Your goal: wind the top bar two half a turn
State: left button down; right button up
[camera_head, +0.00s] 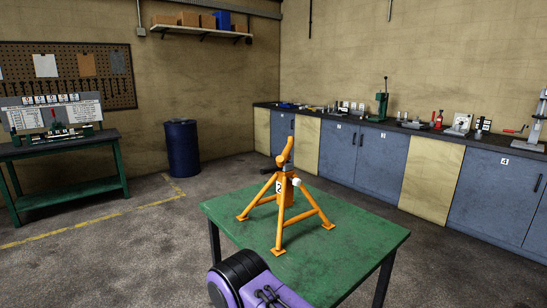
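An orange tripod stand (284,208) stands upright on the green table (345,238). A small white label with a dark "2" (278,187) is on its middle. Its top piece, a curved orange bar (287,150), slants up and to the right. A short dark bar end (267,171) sticks out to the left below it, and a pale knob (296,182) is on the right. Neither of my grippers shows in the head view. A purple and black part, probably one of my arm links, is at the bottom edge, in front of the table and apart from the stand.
The green tabletop is otherwise bare around the stand. A long bench (368,150) with tools and blue cabinets runs along the right wall. A blue drum (183,148) and a green workbench (65,180) stand at left. Open floor lies between.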

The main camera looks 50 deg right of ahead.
aim_at(283, 159)
jog(key=k, duration=0.85)
jog(key=z, duration=0.9)
jog(key=i, duration=0.45)
jog(key=z, duration=0.05)
